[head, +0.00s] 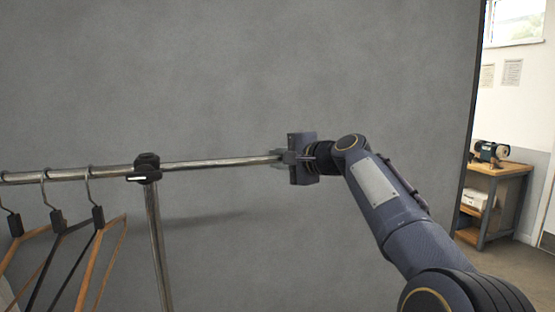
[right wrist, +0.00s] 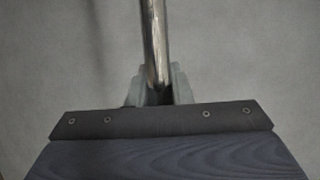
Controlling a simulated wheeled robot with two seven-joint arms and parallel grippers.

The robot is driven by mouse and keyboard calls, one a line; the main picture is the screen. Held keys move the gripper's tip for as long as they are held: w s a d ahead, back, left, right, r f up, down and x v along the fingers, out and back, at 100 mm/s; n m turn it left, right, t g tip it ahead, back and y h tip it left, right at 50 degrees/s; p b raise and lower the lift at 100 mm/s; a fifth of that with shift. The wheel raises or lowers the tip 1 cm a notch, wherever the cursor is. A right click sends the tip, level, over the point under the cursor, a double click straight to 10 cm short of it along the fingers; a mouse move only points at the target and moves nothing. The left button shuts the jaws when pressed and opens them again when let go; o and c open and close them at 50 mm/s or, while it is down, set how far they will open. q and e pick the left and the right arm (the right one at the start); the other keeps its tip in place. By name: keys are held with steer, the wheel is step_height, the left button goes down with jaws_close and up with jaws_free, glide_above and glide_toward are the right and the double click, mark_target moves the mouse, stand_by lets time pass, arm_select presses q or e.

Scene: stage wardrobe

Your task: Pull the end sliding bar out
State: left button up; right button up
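The end sliding bar (head: 220,163) is a thin metal tube that runs sideways out of a black clamp joint (head: 147,168) on top of an upright post. My right gripper (head: 284,157) is at the bar's right end, with its fingers on either side of it. In the right wrist view the bar (right wrist: 154,45) comes down between the two fingers (right wrist: 156,88), which look closed against it. The bar's very tip is hidden by the gripper. My left gripper is not in view.
Several hangers (head: 98,218) hang on the rail (head: 70,174) left of the clamp joint. The metal post (head: 157,240) stands below the joint. A plain grey wall (head: 300,70) is behind. A wooden workbench (head: 497,170) stands far right. Space below the bar is clear.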

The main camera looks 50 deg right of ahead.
steer(key=o, duration=0.5)
steer(key=shift+s+d, duration=0.2)
steer(key=shift+d, duration=0.35)
steer(key=shift+c, duration=0.2)
steer(key=shift+a, duration=0.1)
steer(key=b+v, duration=0.1)
steer(key=v, duration=0.6)
steer(key=shift+s+a, duration=0.15)
steer(key=shift+s, duration=0.2)
